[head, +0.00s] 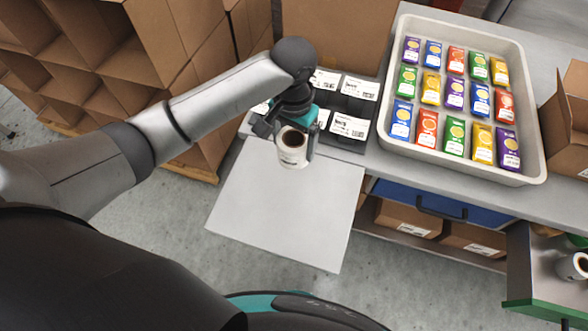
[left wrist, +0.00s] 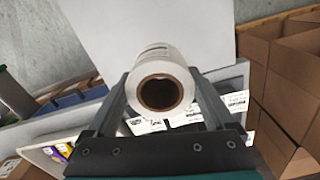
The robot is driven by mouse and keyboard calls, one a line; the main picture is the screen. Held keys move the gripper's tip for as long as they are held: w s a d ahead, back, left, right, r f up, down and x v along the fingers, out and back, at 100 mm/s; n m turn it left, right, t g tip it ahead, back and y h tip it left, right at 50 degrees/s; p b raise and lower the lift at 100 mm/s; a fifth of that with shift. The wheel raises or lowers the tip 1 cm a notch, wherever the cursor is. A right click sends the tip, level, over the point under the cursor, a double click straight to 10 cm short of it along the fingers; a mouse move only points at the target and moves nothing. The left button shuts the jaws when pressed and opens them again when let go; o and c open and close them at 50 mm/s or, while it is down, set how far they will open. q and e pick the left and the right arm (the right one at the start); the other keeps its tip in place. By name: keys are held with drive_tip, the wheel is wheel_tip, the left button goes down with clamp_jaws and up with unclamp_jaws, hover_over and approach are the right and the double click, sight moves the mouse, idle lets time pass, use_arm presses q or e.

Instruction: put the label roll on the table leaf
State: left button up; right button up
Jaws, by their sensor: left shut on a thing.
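The label roll (head: 292,152) is white with a dark brown core. My left gripper (head: 294,138) is shut on it and holds it over the back part of the table leaf, near the bench edge. In the left wrist view the label roll (left wrist: 160,85) sits between the two fingers of the left gripper (left wrist: 160,95), its core facing the camera. The table leaf (head: 285,215) is a flat pale grey panel with nothing lying on it. It also shows behind the roll in the left wrist view (left wrist: 185,30). I cannot tell whether the roll touches the leaf. My right gripper is not in view.
Black trays with white labels (head: 350,105) stand on the bench behind the leaf. A pale tray (head: 390,138) of coloured packets is to the right. An open drawer (head: 545,275) at lower right holds another roll (head: 575,266). Cardboard boxes (head: 170,60) are stacked at left.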

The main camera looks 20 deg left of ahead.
use_arm(q)
drive_tip(key=shift+f+b, duration=0.9)
drive_tip(key=shift+f, duration=4.85)
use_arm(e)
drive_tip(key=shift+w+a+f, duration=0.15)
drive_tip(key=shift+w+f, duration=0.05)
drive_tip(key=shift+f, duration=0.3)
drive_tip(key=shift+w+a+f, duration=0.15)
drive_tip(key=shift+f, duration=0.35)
use_arm(q)
drive_tip(key=o, duration=1.2)
drive_tip(key=shift+f, duration=0.1)
drive_tip(key=shift+o, duration=0.2)
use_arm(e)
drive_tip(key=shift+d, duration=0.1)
use_arm(q)
drive_tip(key=shift+r, duration=0.35)
wheel_tip(320, 180, up, 12)
drive_tip(key=p, duration=0.2)
drive_tip(key=shift+f, duration=0.2)
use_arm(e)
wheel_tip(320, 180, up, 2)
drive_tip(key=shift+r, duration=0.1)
